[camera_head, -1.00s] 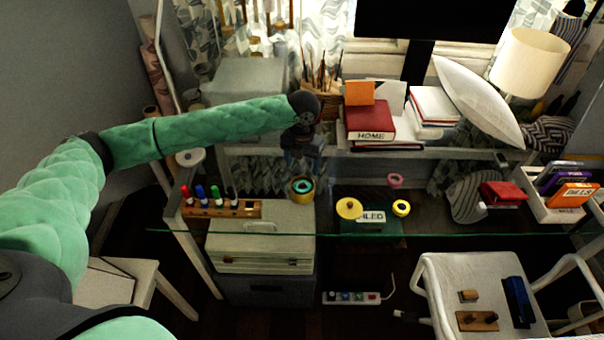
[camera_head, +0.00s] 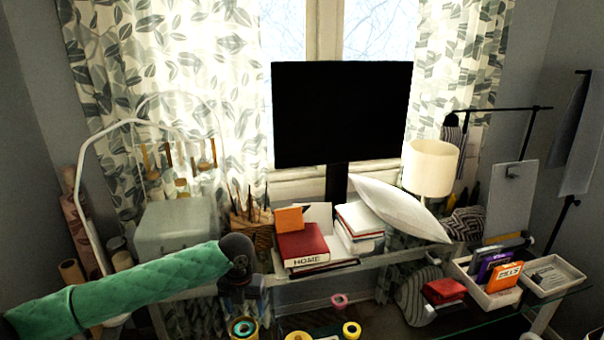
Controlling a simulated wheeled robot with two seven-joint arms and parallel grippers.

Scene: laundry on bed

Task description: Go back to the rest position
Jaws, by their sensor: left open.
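My left arm, in a green padded sleeve, reaches in from the lower left. My left gripper (camera_head: 243,305) is dark, points down and is open, with nothing seen between its fingers. It is over the left-middle part of the glass desk, just behind a yellow roll with a teal centre (camera_head: 243,327) in the picture. I cannot tell whether it touches anything there. My right gripper is not in view.
A red HOME book (camera_head: 303,243) and other books lie right of the gripper, before a black monitor (camera_head: 343,113). A grey box (camera_head: 175,228) and pencil basket (camera_head: 251,232) stand behind the arm. A white pillow (camera_head: 398,208) leans beside a lamp (camera_head: 430,167).

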